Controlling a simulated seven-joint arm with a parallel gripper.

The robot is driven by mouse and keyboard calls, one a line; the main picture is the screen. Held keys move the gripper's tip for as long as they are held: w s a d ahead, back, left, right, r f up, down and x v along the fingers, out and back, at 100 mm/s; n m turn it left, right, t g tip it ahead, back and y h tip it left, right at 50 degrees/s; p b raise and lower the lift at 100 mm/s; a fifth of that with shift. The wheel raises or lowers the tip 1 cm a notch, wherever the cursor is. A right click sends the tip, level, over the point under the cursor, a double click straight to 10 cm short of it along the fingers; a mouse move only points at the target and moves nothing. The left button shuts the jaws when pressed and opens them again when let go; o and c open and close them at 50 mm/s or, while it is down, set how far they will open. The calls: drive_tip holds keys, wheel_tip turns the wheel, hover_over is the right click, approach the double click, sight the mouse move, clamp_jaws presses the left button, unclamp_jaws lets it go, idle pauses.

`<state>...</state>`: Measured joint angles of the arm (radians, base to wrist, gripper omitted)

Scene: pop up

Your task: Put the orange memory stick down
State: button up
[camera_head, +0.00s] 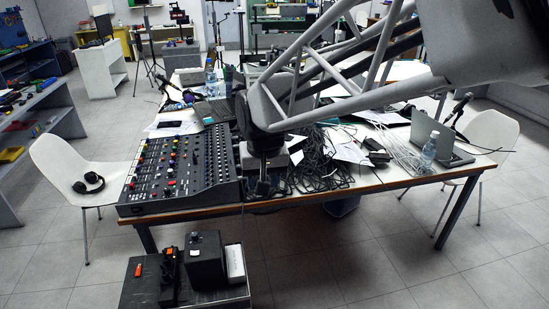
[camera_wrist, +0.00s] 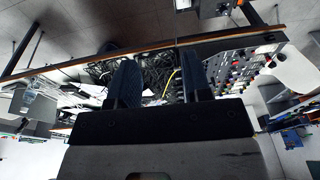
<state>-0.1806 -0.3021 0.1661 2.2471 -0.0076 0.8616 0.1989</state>
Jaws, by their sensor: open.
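A small orange stick (camera_head: 138,270), which looks like the memory stick, lies on the dark top of a low stand (camera_head: 135,293) at the bottom of the head view. My gripper (camera_head: 270,188) is well above and to the right of it in the picture, over the front edge of the table beside the mixing console. In the wrist view my gripper (camera_wrist: 161,72) has its two dark fingers spread apart with nothing held between them. The orange stick cannot be made out in the wrist view.
The low stand also holds a black box (camera_head: 205,262), a dark upright device (camera_head: 169,270) and a white-faced item (camera_head: 235,264). The table (camera_head: 375,183) carries a mixing console (camera_head: 183,170), tangled cables (camera_head: 318,170), a bottle (camera_head: 429,150) and a laptop (camera_head: 452,152). Chairs stand at both sides.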

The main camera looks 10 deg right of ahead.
drive_tip(key=s+d, duration=0.4)
drive_tip(key=s, duration=0.5)
drive_tip(key=s+d, duration=0.5)
drive_tip(key=s, duration=0.5)
drive_tip(key=shift+r+t, duration=0.25)
drive_tip(key=shift+t, duration=0.05)
